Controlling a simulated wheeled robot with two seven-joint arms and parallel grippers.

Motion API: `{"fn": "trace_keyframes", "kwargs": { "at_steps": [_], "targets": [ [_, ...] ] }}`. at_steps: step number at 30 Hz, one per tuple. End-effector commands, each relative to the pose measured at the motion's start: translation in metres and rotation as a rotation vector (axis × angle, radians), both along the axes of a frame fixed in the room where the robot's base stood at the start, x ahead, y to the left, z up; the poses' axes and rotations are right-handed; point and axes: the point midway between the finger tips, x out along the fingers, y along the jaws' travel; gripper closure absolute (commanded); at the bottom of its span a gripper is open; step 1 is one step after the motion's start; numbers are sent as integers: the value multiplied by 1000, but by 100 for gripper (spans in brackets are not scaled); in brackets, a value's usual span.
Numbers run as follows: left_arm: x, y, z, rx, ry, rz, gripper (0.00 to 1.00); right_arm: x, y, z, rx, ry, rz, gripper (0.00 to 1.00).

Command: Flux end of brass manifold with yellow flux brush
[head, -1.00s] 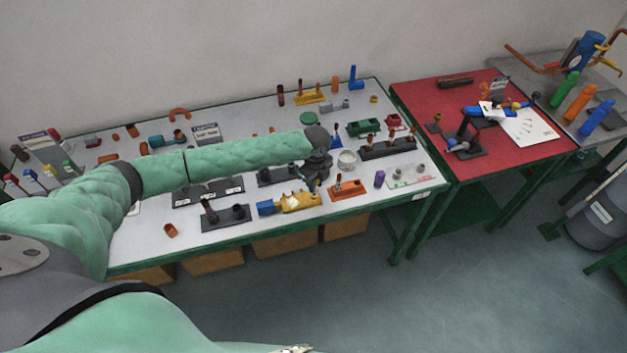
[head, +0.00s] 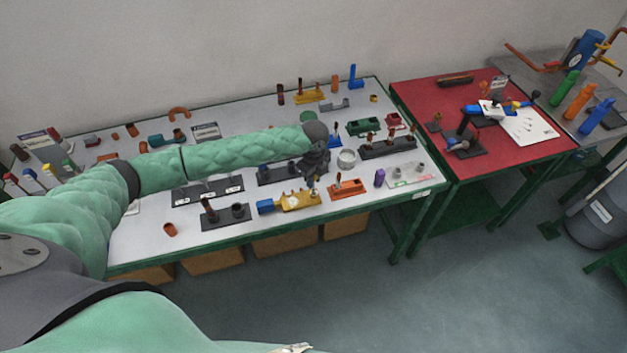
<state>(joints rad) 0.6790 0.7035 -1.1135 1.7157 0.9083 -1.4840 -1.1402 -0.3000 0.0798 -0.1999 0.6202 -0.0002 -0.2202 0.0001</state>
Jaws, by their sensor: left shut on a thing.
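The brass manifold (head: 300,201) lies on the white-topped table, with a blue block (head: 266,206) at its left end and small upright stubs on its top. My left gripper (head: 313,180) points down just above the right part of the manifold. It is shut on a small thin thing, apparently the flux brush, whose tip is close to the manifold's right end. The brush is mostly hidden by the gripper, and I cannot tell whether its tip touches the brass. My right gripper is not in view.
A black holder (head: 226,217) stands left of the manifold and an orange block (head: 347,189) close on its right. A round light tin (head: 346,159) and a purple cylinder (head: 380,178) are further right. The table's front edge is near. A red-topped table (head: 540,150) adjoins at right.

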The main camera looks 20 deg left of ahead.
Motion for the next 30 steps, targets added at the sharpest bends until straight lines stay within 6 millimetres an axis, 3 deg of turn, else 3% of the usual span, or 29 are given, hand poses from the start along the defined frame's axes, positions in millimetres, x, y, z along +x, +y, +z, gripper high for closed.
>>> {"fn": "trace_keyframes", "kwargs": {
  "at_steps": [21, 30],
  "targets": [
    [0, 0, 45, 1, 0, 0, 95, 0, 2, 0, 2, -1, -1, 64],
    [0, 0, 47, 0, 0, 0, 95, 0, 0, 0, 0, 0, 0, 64]
  ]
}}
